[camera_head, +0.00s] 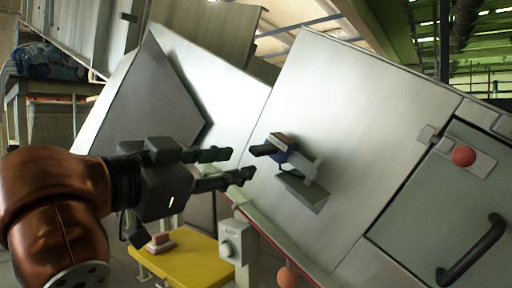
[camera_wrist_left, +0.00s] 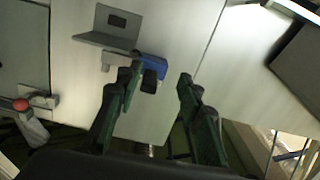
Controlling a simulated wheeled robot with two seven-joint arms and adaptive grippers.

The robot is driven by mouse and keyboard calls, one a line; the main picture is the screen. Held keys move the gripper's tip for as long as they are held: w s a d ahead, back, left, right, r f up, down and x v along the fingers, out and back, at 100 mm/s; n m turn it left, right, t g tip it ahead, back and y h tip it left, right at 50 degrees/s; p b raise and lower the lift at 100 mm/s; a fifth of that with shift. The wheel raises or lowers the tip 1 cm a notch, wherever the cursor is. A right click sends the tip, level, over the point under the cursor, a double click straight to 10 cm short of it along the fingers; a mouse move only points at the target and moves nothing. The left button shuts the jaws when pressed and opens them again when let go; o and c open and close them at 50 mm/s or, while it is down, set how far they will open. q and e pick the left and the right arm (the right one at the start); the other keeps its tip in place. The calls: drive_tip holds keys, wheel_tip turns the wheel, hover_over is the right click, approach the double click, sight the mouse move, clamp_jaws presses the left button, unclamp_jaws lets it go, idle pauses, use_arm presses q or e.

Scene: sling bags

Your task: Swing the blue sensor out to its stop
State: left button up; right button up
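The blue sensor (camera_head: 284,155) has a dark end (camera_head: 263,150) pointing left and sits on a light grey arm (camera_head: 309,168) above a grey mounting plate (camera_head: 302,191) on the large sloping metal panel (camera_head: 345,95). My left gripper (camera_head: 237,164) is open and empty, left of the sensor and apart from it in the head view. In the left wrist view, the blue sensor (camera_wrist_left: 152,67) shows beyond one finger, its dark end between the open fingertips (camera_wrist_left: 160,77); depth is hard to tell. My right gripper is not in view.
A door with a black handle (camera_head: 472,250) and a red ball knob (camera_head: 463,156) is at the right. A grey control box (camera_head: 237,242) and yellow platform (camera_head: 190,257) with a red-topped button (camera_head: 160,242) are below. An orange ball (camera_head: 287,277) hangs beside the panel's lower edge.

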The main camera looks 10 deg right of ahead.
sight(252, 152)
use_arm(q)
drive_tip(key=shift+s+d+r, duration=0.3)
drive_tip(key=shift+s+r, duration=0.6)
drive_tip(key=shift+r, duration=0.05)
drive_tip(key=w+d+p, duration=0.2)
drive_tip(key=d, duration=0.1)
drive_tip(key=shift+w+d+m, duration=0.1)
drive_tip(key=shift+w+m, duration=0.05)
drive_tip(key=shift+m, duration=0.15)
drive_tip(key=x, duration=0.2)
drive_tip(key=shift+w+d+p, duration=0.1)
drive_tip(key=shift+d+p, duration=0.15)
drive_tip(key=shift+p, duration=0.15)
drive_tip(key=shift+w+d, duration=0.15)
drive_tip(key=shift+d, duration=0.05)
drive_tip(key=shift+w+d+f, duration=0.1)
drive_tip(key=shift+w, duration=0.15)
drive_tip(key=shift+s, duration=0.1)
drive_tip(key=c, duration=0.6)
clamp_jaws()
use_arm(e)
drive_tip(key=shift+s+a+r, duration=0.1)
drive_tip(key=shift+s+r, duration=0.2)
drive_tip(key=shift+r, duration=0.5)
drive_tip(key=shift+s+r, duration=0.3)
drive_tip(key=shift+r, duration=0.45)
